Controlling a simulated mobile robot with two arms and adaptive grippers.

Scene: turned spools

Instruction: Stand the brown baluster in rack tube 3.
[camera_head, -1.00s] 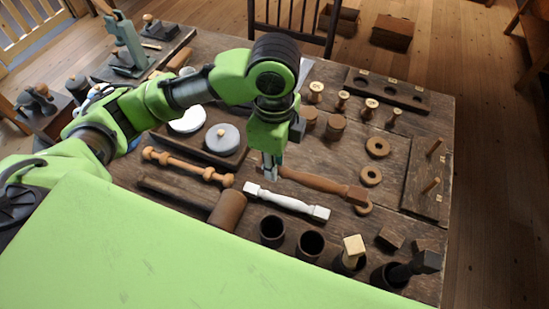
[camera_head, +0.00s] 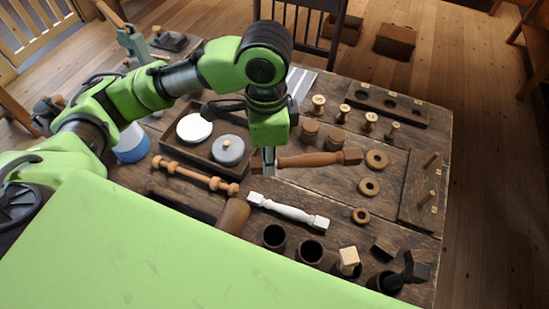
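The brown baluster (camera_head: 318,159) is a turned piece with a square block at its right end. My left gripper (camera_head: 267,163) is shut on it near its left end and holds it roughly level, seemingly above the table. The rack tubes stand in a row at the front. Two dark tubes, the left one (camera_head: 274,236) and the one beside it (camera_head: 310,251), look empty. A tube to their right holds a pale square-ended piece (camera_head: 348,258), and the rightmost tube (camera_head: 384,281) holds a dark one. Tube numbers cannot be read. My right gripper is not in view.
A white baluster (camera_head: 289,211) lies between the held piece and the tubes. A light-brown spindle (camera_head: 195,176) and a mallet (camera_head: 234,214) lie left. Rings (camera_head: 369,187) and a pegged board (camera_head: 408,205) are right, and small spools (camera_head: 318,104) stand behind.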

